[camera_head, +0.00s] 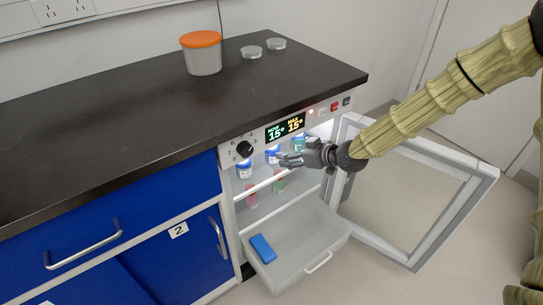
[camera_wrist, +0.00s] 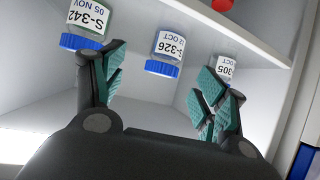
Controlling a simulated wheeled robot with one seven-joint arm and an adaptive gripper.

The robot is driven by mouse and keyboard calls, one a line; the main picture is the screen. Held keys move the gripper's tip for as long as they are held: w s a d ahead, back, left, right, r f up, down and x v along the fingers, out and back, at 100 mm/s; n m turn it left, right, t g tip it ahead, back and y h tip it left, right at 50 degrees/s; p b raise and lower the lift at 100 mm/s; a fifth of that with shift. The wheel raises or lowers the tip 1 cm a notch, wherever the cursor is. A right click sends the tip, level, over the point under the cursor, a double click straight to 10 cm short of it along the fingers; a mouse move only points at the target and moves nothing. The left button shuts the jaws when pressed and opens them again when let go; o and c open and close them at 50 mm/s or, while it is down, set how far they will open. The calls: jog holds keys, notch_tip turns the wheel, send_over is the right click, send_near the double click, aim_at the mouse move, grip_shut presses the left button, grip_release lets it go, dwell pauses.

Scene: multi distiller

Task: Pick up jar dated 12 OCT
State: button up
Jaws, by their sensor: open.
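In the wrist view, three labelled jars show upside down on a shelf. The middle jar (camera_wrist: 168,46) has a blue lid and a label reading S-326 with an OCT date; its day digits are not clear. The left jar (camera_wrist: 88,18) reads S-342, 05 NOV, also with a blue lid. The right jar (camera_wrist: 226,68) reads 305 with an OCT date, partly hidden by a finger. My gripper (camera_wrist: 158,84) is open and empty, its fingers spread either side of the middle jar's line, apart from it. In the head view my gripper (camera_head: 284,160) is at the fridge opening.
The small fridge's glass door (camera_head: 415,195) stands open at right. Its drawer (camera_head: 300,235) is pulled out below, holding a blue block (camera_head: 262,248). More jars stand on a lower shelf. An orange-lidded tub (camera_head: 203,55) and two dishes are on the dark counter (camera_head: 120,110).

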aim_at(273, 153)
jog(key=x, duration=0.4)
jog(key=shift+f+b, duration=0.1)
jog(key=shift+b, duration=0.2)
jog(key=x, duration=0.1)
jog(key=b+x, duration=0.1)
jog(key=x, duration=0.2)
jog(key=shift+s+a, duration=0.25)
jog(key=shift+a, duration=0.25)
jog(key=shift+w+a+f, duration=0.1)
jog(key=shift+w+a, duration=0.2)
jog(key=c, duration=1.2)
